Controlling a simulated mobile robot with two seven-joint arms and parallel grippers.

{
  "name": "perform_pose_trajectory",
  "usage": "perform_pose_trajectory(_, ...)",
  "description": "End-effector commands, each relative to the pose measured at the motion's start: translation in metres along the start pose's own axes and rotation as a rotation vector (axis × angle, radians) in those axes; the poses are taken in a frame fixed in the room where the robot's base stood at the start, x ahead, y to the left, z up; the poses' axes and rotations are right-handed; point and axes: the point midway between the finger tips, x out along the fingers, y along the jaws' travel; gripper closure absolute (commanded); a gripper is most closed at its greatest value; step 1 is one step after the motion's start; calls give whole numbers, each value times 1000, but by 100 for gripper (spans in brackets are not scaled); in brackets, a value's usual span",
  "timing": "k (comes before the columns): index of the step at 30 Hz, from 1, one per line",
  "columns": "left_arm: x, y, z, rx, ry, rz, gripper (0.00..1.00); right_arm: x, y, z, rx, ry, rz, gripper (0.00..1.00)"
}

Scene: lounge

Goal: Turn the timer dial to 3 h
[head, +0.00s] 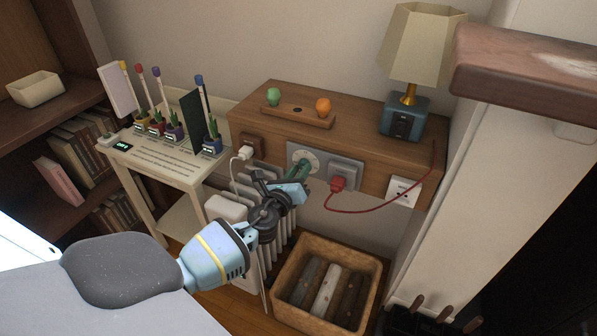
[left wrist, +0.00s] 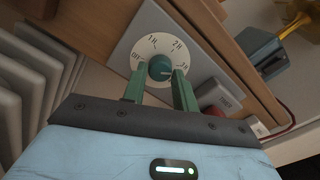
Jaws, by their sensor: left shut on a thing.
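The timer dial is a round cream plate (left wrist: 158,40) marked OFF, 1H, 2H and 3H, with a teal knob (left wrist: 160,68) in its middle. In the head view the dial plate (head: 311,155) sits on a grey panel on the front of the wooden wall box. My left gripper (head: 301,169) reaches up to it, and its green fingers (left wrist: 159,88) are shut on the knob, one on each side. A small pale mark on the knob seems to face right, towards the 3H side, but it is too small to read exactly. My right gripper is not in view.
A red plug (head: 338,184) with a red cord sits in a socket just right of the dial. A white plug (head: 245,153) is at its left. A lamp (head: 404,115) stands on the box. A radiator (head: 286,232) and a crate (head: 290,268) are below.

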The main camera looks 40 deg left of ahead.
Motion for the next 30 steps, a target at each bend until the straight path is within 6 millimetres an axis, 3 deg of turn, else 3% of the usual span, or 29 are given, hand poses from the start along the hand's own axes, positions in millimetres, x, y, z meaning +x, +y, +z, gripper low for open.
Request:
perform_pose_trajectory(12, 0, 0, -1, 6, 2, 1, 94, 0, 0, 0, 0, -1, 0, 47)
perform_pose_trajectory(13, 0, 0, -1, 6, 2, 1, 68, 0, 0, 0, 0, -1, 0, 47)
perform_pose_trajectory(17, 0, 0, -1, 5, 1, 1, 51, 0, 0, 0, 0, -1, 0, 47)
perform_pose_trajectory(26, -1, 0, 0, 5, 1, 0, 50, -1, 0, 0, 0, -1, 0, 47)
perform_pose_trajectory(30, -10, 0, -1, 5, 2, 1, 50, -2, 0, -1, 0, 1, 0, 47)
